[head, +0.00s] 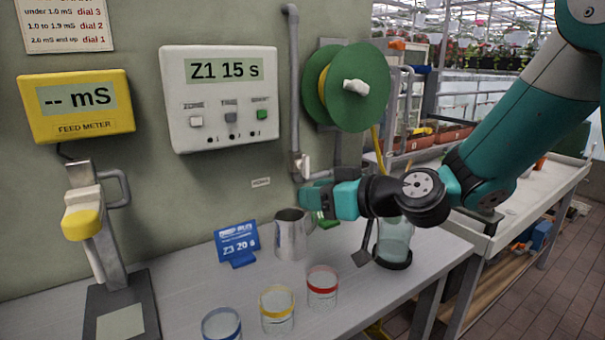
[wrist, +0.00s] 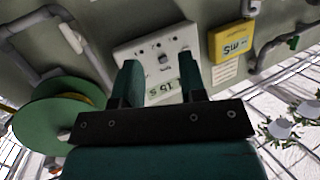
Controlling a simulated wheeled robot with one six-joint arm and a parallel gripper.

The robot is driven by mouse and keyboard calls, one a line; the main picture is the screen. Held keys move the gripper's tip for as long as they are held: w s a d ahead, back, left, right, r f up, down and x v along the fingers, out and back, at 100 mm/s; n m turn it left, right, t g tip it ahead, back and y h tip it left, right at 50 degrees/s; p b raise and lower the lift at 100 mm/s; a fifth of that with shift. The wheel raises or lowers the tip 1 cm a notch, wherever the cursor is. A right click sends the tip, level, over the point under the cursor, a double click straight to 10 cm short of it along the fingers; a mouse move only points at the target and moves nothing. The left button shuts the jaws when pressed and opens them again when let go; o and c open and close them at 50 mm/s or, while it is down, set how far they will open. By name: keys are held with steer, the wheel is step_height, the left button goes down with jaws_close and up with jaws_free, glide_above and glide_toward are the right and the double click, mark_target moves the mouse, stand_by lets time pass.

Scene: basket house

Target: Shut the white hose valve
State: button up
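The white hose valve (head: 303,166) is a small white lever on the grey pipe that runs down the wall below the green hose reel (head: 349,88). My gripper (head: 306,196) appears just below the valve in the head view, apart from it as far as I can tell. In the wrist view, which is upside down, the two fingers (wrist: 158,72) are spread with nothing between them. A white lever on the pipe (wrist: 70,38) shows at the upper left there, outside the fingers. The gap between gripper and valve in depth is hard to judge.
A metal jug (head: 291,236) stands under my gripper, and a glass jar (head: 393,243) stands to its right. A blue sign (head: 236,244) and several glasses (head: 277,309) are on the bench. A timer box (head: 220,98) and yellow feed meter (head: 77,106) hang on the wall.

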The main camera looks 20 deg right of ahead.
mark_target(308, 162)
steer(key=w+d+f+m+t+h, duration=0.2)
steer(key=w+d+m+t+h, duration=0.35)
steer(key=d, duration=0.45)
steer(key=shift+n+y, duration=0.45)
steer(key=shift+n, duration=0.5)
steer(key=p+x, duration=1)
steer(key=x, duration=0.7)
steer(key=shift+s+r, duration=0.1)
steer(key=shift+x, duration=0.75)
steer(key=shift+c, duration=0.4)
steer(key=c, duration=0.5)
